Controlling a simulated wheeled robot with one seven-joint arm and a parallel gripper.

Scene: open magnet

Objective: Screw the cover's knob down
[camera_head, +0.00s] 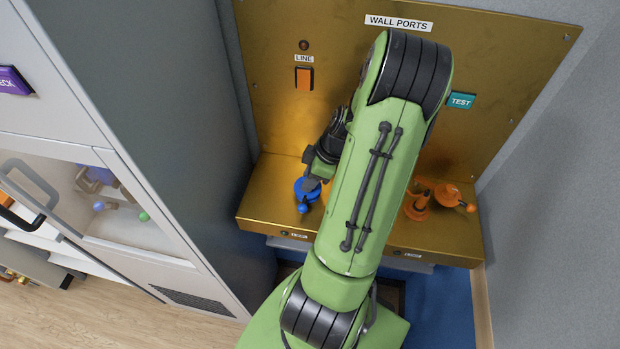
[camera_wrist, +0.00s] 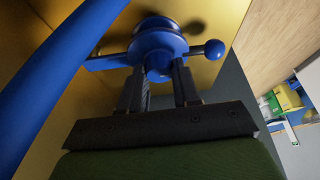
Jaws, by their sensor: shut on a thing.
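The blue cover with its knob (camera_head: 305,190) stands on the left part of the brass shelf. In the wrist view the blue knob (camera_wrist: 158,50) sits between the fingers, with a round ball-ended handle (camera_wrist: 214,49) sticking out to the right. My gripper (camera_head: 314,177) reaches it from above and is shut on the knob. In the wrist view the two dark fingers (camera_wrist: 160,85) hold it from both sides. The knob's contact with what lies under it is hidden.
Orange fittings (camera_head: 417,206) stand on the right of the brass shelf (camera_head: 262,205), partly behind my arm. The brass wall panel (camera_head: 500,60) bears an orange LINE switch (camera_head: 304,78) and a teal TEST label (camera_head: 460,101). A grey cabinet (camera_head: 165,90) stands close at the left.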

